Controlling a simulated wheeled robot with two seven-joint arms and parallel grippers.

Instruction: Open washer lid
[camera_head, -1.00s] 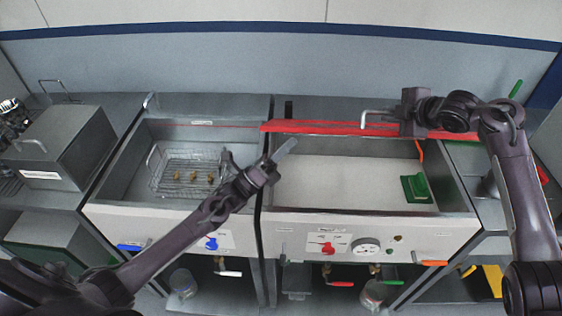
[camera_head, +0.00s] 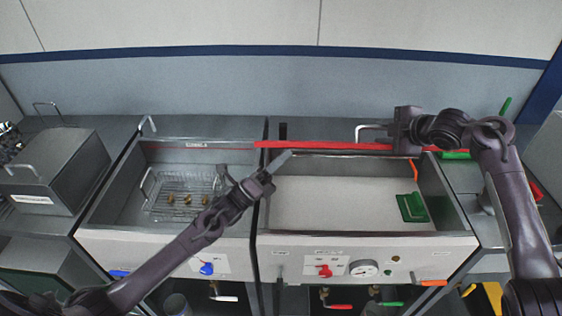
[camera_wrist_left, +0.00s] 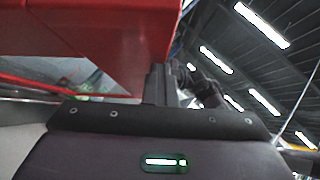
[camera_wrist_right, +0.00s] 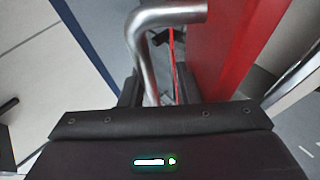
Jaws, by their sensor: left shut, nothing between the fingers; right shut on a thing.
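The red lid (camera_head: 320,145) stands raised at the back of the right tank (camera_head: 350,205), seen nearly edge-on as a thin red strip. Its bent silver handle (camera_head: 365,129) is on the far side. My right gripper (camera_head: 392,129) is shut on this handle. In the right wrist view the handle (camera_wrist_right: 150,45) runs down between the fingers, beside the red lid (camera_wrist_right: 230,40). My left gripper (camera_head: 283,158) is shut and empty near the tank's back left corner, just below the lid's edge. In the left wrist view the lid (camera_wrist_left: 100,45) looms close above the fingers (camera_wrist_left: 158,85).
The left tank (camera_head: 105,215) is open and holds a wire basket (camera_head: 150,205) with a few brass parts. A green block (camera_head: 411,207) sits in the right tank. A grey covered box (camera_head: 50,165) stands at far left. A wall rises behind the counter.

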